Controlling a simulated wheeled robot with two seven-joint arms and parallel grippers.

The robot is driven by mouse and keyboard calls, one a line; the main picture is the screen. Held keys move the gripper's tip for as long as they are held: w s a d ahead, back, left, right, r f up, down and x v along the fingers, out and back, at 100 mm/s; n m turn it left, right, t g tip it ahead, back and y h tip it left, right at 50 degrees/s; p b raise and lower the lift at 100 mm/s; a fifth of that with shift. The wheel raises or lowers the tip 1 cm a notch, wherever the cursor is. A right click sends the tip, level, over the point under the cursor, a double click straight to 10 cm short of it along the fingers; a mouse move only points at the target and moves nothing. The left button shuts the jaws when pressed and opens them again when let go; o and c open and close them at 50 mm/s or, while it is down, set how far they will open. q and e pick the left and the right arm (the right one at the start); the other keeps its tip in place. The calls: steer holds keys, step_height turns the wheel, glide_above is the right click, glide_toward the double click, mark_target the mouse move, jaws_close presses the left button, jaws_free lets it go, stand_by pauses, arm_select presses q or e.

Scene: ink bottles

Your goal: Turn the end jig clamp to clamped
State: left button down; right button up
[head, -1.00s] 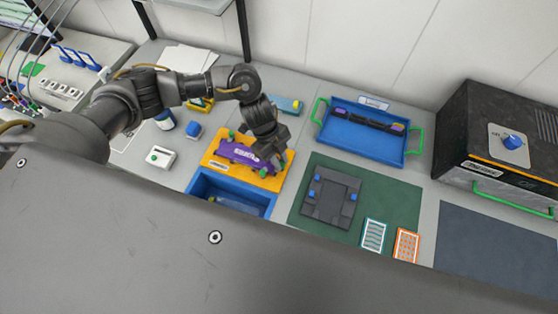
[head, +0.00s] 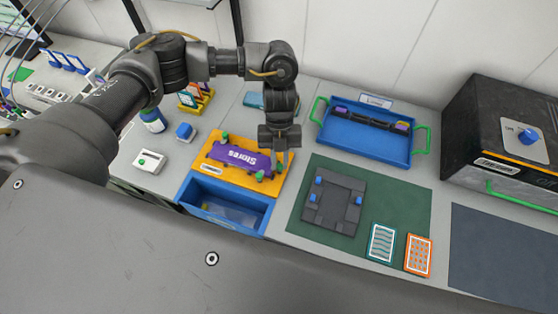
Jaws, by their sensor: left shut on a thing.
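A yellow-orange jig (head: 215,177) holds a purple piece (head: 238,156) marked "Stores". Green clamp knobs show on the jig, one at the back left (head: 225,137) and one at the front right (head: 260,175). My left gripper (head: 280,166) points down at the jig's right end, beside the purple piece's end. It is shut on the end jig clamp, which its fingers mostly hide, so I cannot tell the clamp's angle. My right gripper is not in view.
A blue open bin (head: 197,212) is in front of the jig. To the right are a green mat (head: 395,206) with a dark fixture (head: 331,204), a blue tray (head: 364,145) with green handles, and a black oven-like box (head: 510,120). A small bottle (head: 153,121) stands left.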

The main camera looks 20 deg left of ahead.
arm_select(q)
steer(key=shift+d+m, duration=0.1)
steer(key=shift+m, duration=0.5)
steer(key=shift+y+b, duration=0.3)
steer(key=c, duration=1.3)
jaws_free()
steer(key=shift+c, duration=0.2)
steer(key=b+v, duration=0.2)
steer(key=v, duration=0.8)
steer(key=shift+r+b, duration=0.4)
